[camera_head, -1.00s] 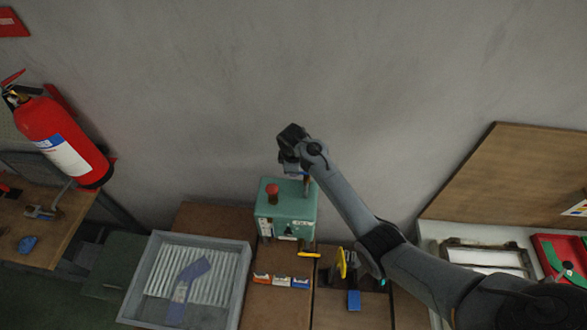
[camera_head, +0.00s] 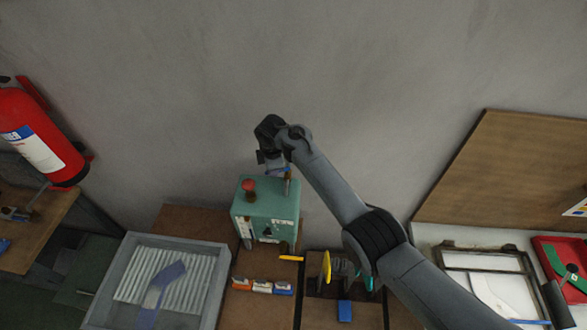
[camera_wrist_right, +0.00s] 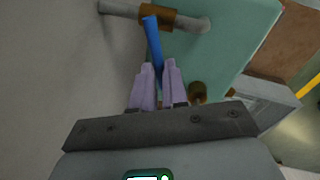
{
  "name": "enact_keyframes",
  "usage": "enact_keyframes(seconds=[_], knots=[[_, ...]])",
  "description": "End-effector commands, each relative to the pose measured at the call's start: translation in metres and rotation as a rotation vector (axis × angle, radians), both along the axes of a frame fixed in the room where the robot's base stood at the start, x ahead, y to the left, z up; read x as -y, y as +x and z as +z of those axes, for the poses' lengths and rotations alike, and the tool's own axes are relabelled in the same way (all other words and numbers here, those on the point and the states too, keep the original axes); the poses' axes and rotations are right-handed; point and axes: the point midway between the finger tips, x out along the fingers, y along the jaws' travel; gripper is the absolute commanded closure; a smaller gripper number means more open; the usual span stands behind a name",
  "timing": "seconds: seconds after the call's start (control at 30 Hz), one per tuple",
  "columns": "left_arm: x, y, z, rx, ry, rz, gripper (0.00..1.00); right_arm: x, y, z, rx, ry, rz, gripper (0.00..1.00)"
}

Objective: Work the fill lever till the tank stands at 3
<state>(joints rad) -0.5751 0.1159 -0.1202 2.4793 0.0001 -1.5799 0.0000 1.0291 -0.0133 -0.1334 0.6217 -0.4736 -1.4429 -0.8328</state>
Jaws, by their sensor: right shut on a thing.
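The teal tank box (camera_head: 268,213) stands against the wall, with a red-topped knob (camera_head: 249,185) and a short upright pipe on its top. White markings are on its front, too small to read a level from. My right gripper (camera_head: 276,168) is above the back of the box, largely hidden behind its own wrist. In the right wrist view, its two pale fingers (camera_wrist_right: 158,67) are shut on the blue fill lever (camera_wrist_right: 153,40). The lever runs up to a brown collar (camera_wrist_right: 157,18) on a grey pipe beside the teal top. My left gripper is out of view.
A grey tray (camera_head: 219,290) with a ribbed insert and a blue-grey sock shape stands left of the box. Small coloured blocks (camera_head: 262,287) and a yellow-handled item (camera_head: 326,266) lie in front. A red extinguisher (camera_head: 38,140) hangs far left. A framed white panel (camera_head: 490,262) is at right.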

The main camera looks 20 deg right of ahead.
Motion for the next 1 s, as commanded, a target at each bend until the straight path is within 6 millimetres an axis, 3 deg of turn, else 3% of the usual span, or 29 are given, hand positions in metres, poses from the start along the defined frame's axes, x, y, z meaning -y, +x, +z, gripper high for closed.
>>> enact_keyframes(seconds=[0.27,0.3,0.47,0.8,1.0], knots=[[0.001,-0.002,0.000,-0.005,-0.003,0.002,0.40,0.000,0.000,0.002,-0.001,-0.002,0.003,1.00],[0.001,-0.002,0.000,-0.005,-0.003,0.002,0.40,0.000,0.000,0.002,0.000,-0.002,0.002,0.82],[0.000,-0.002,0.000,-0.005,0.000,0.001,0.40,0.000,0.000,0.002,0.000,-0.002,0.001,0.61],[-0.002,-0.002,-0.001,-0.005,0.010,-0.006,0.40,0.000,0.000,0.004,0.000,-0.001,0.000,0.61],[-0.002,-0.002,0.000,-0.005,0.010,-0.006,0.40,-0.001,-0.003,0.023,0.002,0.001,-0.001,0.61]])
